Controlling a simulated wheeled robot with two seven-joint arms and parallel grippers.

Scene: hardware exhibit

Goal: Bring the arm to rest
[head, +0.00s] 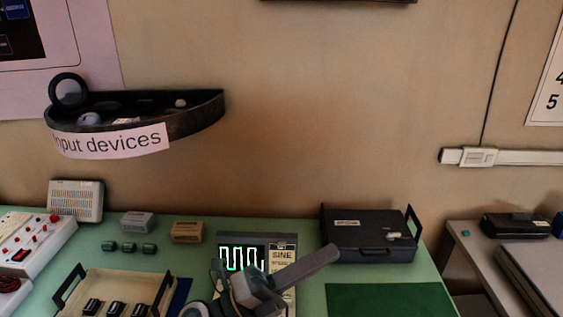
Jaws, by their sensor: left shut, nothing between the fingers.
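My left gripper (325,258) is at the bottom centre of the head view, a grey shape with its shut fingers reaching up and to the right. It holds nothing. It is in front of the small oscilloscope-like device (238,252) with a green wave on its screen and hides part of it. The fingertips appear just left of the black case (368,240) in the picture; I cannot tell whether they touch anything. My right gripper is not in view.
The green table (310,235) holds a tray (145,283) with dark blocks, small boxes (187,232) and a white panel with red knobs (40,240). A dark green mat (390,299) lies clear at right. A wall shelf (190,117) is above left. A grey table (480,240) stands right.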

